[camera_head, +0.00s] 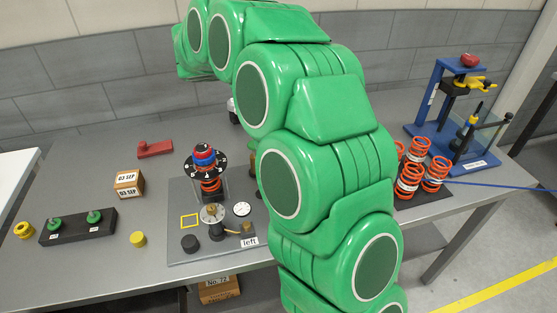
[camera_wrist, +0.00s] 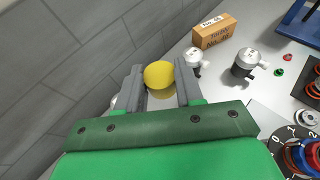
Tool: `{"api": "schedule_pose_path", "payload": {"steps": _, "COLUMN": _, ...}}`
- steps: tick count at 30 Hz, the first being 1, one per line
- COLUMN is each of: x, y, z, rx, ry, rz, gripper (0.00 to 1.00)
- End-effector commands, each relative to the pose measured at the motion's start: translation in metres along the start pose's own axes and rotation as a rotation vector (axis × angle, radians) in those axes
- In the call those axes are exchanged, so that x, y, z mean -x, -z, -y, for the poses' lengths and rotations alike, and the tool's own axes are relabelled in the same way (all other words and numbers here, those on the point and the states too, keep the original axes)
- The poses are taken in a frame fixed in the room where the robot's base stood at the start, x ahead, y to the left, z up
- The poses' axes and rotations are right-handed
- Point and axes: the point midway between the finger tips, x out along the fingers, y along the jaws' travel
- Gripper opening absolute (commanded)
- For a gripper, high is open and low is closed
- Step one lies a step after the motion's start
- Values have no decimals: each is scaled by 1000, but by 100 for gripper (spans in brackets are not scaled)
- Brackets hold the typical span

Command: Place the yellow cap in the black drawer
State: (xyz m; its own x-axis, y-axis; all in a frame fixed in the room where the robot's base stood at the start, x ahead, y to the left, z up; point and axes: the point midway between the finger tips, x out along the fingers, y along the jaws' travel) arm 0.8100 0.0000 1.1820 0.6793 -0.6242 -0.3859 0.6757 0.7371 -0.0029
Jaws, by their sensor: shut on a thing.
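My gripper (camera_wrist: 160,82) is shut on a rounded yellow piece, which looks like the yellow cap (camera_wrist: 159,73), in the wrist view. The cap sits between the two grey fingers, with the grey wall and tabletop behind it. In the head view my green arm hides the gripper and the held piece. Another short yellow cylinder (camera_head: 138,239) stands on the table at the front left in the head view. I cannot make out a black drawer in either view.
A grey plate (camera_head: 185,256) carries a spring assembly. Orange springs (camera_head: 409,180) and a blue stand (camera_head: 428,128) are at right.

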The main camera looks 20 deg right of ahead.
Motion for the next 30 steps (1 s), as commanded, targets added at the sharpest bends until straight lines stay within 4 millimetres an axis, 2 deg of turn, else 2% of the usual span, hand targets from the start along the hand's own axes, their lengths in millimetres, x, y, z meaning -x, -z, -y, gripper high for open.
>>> {"api": "schedule_pose_path", "payload": {"steps": 8, "x": 10, "y": 18, "z": -2, "rx": -94, "ry": 224, "rz": 2, "gripper": 8}}
{"api": "schedule_pose_path", "payload": {"steps": 14, "x": 26, "y": 50, "z": -2, "rx": -154, "ry": 375, "rz": 4, "gripper": 8}}
{"api": "schedule_pose_path", "payload": {"steps": 21, "x": 52, "y": 100, "z": -3, "rx": -213, "ry": 521, "rz": 2, "gripper": 8}}
{"api": "schedule_pose_path", "payload": {"steps": 27, "x": 68, "y": 124, "z": -6, "rx": -243, "ry": 577, "rz": 3, "gripper": 8}}
{"api": "schedule_pose_path", "payload": {"steps": 30, "x": 70, "y": 133, "z": -6, "rx": -246, "ry": 589, "rz": 1, "gripper": 8}}
